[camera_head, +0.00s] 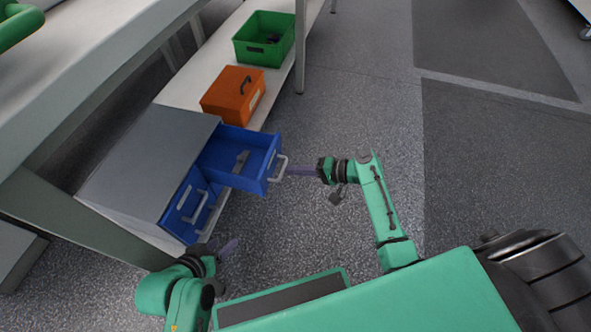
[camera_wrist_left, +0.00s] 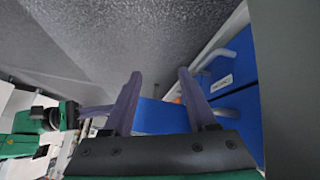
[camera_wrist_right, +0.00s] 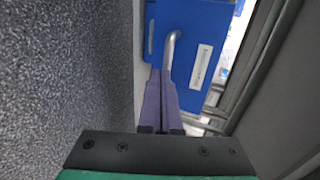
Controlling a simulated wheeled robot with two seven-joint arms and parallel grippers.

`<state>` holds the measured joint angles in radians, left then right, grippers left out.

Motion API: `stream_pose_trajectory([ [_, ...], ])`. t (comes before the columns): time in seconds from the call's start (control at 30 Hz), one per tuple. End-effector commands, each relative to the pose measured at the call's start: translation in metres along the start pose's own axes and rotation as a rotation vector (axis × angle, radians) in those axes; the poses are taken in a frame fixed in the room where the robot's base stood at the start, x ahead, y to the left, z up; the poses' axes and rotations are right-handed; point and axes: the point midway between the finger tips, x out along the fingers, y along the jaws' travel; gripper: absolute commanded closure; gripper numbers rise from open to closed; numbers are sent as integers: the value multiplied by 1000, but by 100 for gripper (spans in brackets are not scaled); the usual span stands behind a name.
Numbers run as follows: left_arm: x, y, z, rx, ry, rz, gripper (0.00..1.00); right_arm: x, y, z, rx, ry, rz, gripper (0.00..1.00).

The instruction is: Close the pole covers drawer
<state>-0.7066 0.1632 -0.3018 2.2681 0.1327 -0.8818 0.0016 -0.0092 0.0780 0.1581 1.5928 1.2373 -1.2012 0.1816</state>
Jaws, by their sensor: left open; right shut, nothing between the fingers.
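A blue drawer (camera_head: 232,172) stands pulled out of a grey cabinet (camera_head: 150,160), with a small dark object inside. Its label is too small to read, so I cannot confirm it is the pole covers drawer. My right gripper (camera_head: 290,171) is shut and empty, its tips at the drawer's silver handle (camera_head: 279,169). The right wrist view shows the closed fingers (camera_wrist_right: 164,72) at the lower end of the handle (camera_wrist_right: 170,45); I cannot tell if they touch. My left gripper (camera_head: 232,244) is open and empty, in front of the cabinet's nearer end; its fingers (camera_wrist_left: 158,72) are spread.
A second blue drawer front (camera_head: 190,205) with a handle sits shut beside the open one. An orange box (camera_head: 232,94) and a green bin (camera_head: 264,40) stand farther along the low shelf (camera_head: 185,90). The floor (camera_head: 350,110) right of the shelf is clear.

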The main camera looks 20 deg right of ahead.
Motion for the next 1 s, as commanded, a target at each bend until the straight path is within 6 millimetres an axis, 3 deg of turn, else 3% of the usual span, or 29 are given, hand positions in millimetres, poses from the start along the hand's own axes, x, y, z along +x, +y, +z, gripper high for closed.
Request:
stream_pose_trajectory([
  [0.17,0,0,0,0,2,0,42,18,-7,0,0,-1,-2,100],
  [0.37,4,2,-3,-3,31,7,42,56,-22,0,-1,-3,-2,100],
  [0.7,30,24,2,-26,213,78,42,130,-48,0,-3,-2,-3,100],
  [1.0,38,41,4,-65,382,128,42,166,-64,0,-2,-1,-2,100],
])
